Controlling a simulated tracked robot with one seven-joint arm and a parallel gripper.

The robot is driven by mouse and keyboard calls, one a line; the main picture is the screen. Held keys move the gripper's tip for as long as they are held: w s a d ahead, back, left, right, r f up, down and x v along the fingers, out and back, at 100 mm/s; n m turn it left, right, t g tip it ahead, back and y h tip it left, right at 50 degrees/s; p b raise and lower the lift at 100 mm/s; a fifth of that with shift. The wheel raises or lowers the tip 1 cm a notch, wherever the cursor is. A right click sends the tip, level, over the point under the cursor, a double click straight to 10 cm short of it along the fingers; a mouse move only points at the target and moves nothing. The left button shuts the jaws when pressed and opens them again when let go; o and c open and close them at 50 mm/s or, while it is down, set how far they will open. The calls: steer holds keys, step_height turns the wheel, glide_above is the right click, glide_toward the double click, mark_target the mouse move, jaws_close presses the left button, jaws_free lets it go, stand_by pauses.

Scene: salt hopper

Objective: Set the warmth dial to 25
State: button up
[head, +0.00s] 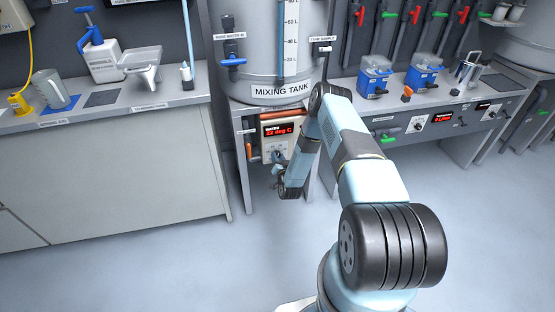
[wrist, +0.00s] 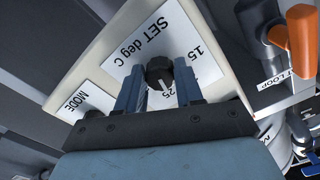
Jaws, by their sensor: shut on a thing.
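The warmth dial (wrist: 159,72) is a black knob with a white pointer line, on a plate (wrist: 165,38) marked "SET deg C" with 15 and 25 showing. My gripper (wrist: 158,82) is shut on the dial, one blue finger on each side. The pointer line runs toward the lower right, near the 25 mark; the exact setting I cannot tell. In the head view the heater box (head: 277,138) under the mixing tank has a red display that seems to read 22 deg C. My arm hides part of the box there, and the dial is not clear in that view.
A MODE label (wrist: 78,103) lies left of the dial in the wrist view. An orange-handled valve (wrist: 300,40) stands close by at the upper right. The mixing tank (head: 270,40) stands above the box. The floor (head: 150,265) in front is clear.

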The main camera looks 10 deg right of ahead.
steer(key=shift+s+a+f+m, duration=0.1)
steer(key=shift+s+f+m, duration=0.1)
steer(key=shift+m, duration=0.7)
steer(key=o, duration=1)
steer(key=shift+w+r, duration=0.1)
steer(key=shift+w, duration=0.05)
steer(key=s, duration=1.3)
steer(key=shift+s, duration=0.4)
